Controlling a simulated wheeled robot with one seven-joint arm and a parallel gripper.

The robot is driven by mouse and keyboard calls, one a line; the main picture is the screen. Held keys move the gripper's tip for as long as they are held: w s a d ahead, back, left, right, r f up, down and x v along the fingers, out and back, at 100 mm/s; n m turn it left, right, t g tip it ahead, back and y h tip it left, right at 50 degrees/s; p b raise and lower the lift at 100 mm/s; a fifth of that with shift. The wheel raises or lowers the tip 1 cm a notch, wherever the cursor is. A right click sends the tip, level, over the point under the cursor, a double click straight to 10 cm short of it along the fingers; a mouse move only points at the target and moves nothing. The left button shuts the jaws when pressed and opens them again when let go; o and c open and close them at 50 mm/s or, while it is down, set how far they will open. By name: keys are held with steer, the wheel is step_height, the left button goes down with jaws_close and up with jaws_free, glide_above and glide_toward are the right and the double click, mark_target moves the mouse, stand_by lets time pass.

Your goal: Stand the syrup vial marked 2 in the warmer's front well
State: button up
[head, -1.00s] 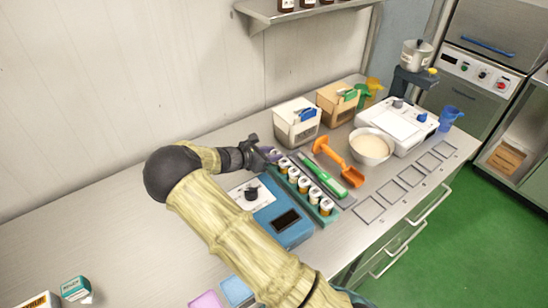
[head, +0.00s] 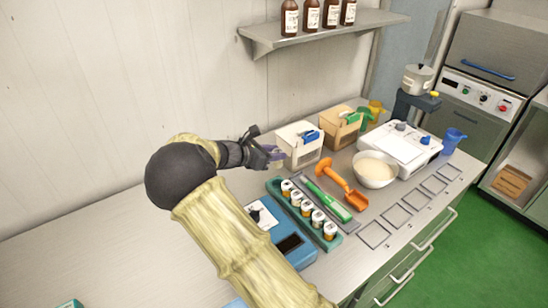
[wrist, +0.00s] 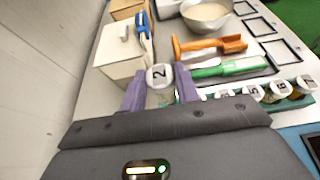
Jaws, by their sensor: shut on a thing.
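The syrup vial marked 2 (wrist: 159,77) is upright between the purple fingers of my gripper (wrist: 160,92), its white cap with the "2" facing the wrist camera. My gripper (head: 268,156) is shut on it and holds it above the counter, beyond the far left end of the vial rack. In the head view the vial is small and mostly covered by the fingers. The blue warmer (head: 296,258) stands nearer, with a white panel, a black knob and a dark rectangular area. My arm covers part of it, and I cannot make out its front well.
The teal rack (head: 334,243) holds several capped vials beside the warmer. A green-handled tool (head: 330,200), an orange scoop (head: 345,186) and a bowl (head: 374,170) lie to the right. A white bin (head: 299,150) stands close behind my gripper. A wall shelf (head: 320,30) hangs above.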

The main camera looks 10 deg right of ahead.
stand_by(0.4)
steer(key=s+d+m+g+p, duration=0.2)
steer(key=s+d+p, duration=0.3)
steer(key=s, duration=0.3)
steer(key=s+d+f+m+g+p, duration=0.1)
steer(key=s+d+m+g+p, duration=0.1)
steer(key=s+d+p, duration=0.4)
steer(key=s+d, duration=0.1)
steer(key=s, duration=0.2)
steer(key=shift+d+f+g+h, duration=0.15)
steer(key=shift+d+g+h, duration=0.15)
steer(key=shift+d+h, duration=0.1)
